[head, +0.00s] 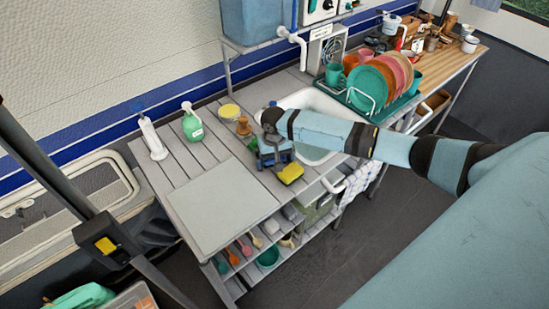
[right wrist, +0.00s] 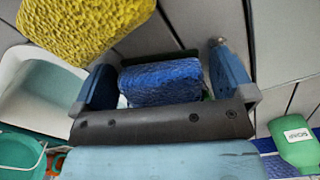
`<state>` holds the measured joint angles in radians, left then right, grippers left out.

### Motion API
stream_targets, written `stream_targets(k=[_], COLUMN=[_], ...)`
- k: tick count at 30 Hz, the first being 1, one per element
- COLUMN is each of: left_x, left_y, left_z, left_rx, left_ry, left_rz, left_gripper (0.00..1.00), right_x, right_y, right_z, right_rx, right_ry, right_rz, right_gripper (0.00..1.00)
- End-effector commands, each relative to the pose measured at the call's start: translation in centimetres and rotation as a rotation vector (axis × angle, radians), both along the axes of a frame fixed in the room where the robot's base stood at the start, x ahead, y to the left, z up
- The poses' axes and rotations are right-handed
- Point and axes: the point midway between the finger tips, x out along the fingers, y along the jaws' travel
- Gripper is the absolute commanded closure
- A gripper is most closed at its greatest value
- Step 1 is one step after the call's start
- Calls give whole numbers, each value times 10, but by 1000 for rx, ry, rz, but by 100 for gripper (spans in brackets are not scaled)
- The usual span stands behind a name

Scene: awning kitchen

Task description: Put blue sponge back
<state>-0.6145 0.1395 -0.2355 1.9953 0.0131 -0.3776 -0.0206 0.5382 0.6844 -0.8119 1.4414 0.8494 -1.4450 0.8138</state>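The blue sponge (right wrist: 160,82) with a dark green layer shows in the right wrist view, between the two fingers of my right gripper (right wrist: 165,75). The fingers stand wide apart, and a narrow gap shows between the sponge and the right-hand finger. In the head view my right gripper (head: 272,153) points down at the slatted counter, just left of the sink (head: 318,103), and mostly hides the blue sponge. I cannot tell how high the sponge is. A yellow sponge (head: 291,173) lies beside the gripper near the counter's front edge. My left gripper is not in view.
A soap bottle (head: 193,125), white bottle (head: 153,138), yellow-topped tub (head: 230,112) and wooden brush (head: 243,127) stand behind the gripper. A grey board (head: 222,205) covers the counter's left part and is bare. A dish rack (head: 357,103) with plates stands beyond the sink.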

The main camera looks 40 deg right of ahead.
Motion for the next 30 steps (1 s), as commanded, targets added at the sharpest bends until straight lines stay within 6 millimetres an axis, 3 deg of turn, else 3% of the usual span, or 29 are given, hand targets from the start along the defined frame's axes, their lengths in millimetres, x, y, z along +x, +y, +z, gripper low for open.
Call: stream_targets(k=[4, 8, 21, 30], left_x=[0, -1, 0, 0], left_y=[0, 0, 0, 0], left_z=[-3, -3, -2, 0], left_rx=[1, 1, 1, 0], left_ry=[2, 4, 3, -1], left_rz=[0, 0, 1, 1], left_gripper=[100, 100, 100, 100], right_x=[0, 1, 1, 1], right_y=[-1, 0, 0, 0], right_z=[4, 22, 108, 124], right_rx=[0, 2, 1, 1], right_ry=[-1, -2, -3, 0], right_rz=[0, 0, 0, -1], right_gripper=[0, 0, 0, 0])
